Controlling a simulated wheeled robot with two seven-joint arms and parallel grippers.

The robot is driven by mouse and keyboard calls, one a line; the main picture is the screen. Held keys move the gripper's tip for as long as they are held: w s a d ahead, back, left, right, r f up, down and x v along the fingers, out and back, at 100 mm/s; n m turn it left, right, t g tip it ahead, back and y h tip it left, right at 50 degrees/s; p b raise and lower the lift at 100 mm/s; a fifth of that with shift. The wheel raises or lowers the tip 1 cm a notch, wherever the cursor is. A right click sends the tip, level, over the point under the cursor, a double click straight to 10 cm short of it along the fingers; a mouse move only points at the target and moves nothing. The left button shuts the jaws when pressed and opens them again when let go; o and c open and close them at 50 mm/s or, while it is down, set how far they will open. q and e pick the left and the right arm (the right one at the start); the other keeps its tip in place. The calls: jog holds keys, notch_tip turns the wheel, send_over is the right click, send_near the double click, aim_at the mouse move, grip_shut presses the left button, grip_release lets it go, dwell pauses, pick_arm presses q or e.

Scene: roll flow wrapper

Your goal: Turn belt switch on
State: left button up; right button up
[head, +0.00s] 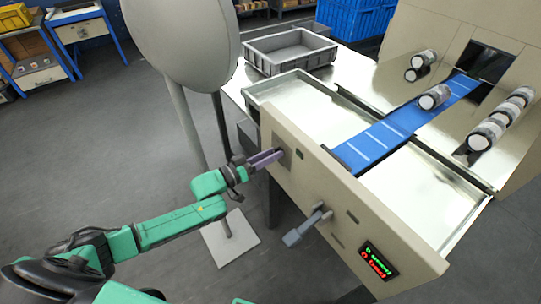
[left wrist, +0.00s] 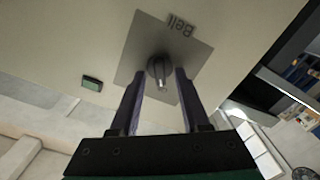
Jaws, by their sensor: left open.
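The belt switch (left wrist: 160,70) is a dark round knob with a light-tipped pointer, on a square grey plate (left wrist: 137,58) marked "Belt". The plate sits on the beige front panel of the machine (head: 325,190). My left gripper (head: 279,154) reaches the panel's left part in the head view, its purple fingers close to the plate. In the left wrist view the left gripper (left wrist: 160,76) is open, with one finger on each side of the knob. Whether the fingers touch the knob I cannot tell. My right gripper is not in view.
A grey lever (head: 306,228) sticks out of the panel, right of my left gripper. A lit red and green display (head: 376,262) is at the panel's lower right. A blue belt (head: 400,127) carries a roll (head: 433,97). A grey crate (head: 290,50) stands behind.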

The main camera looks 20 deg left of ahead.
pick_arm(q)
jog(key=shift+c, duration=0.6)
grip_shut()
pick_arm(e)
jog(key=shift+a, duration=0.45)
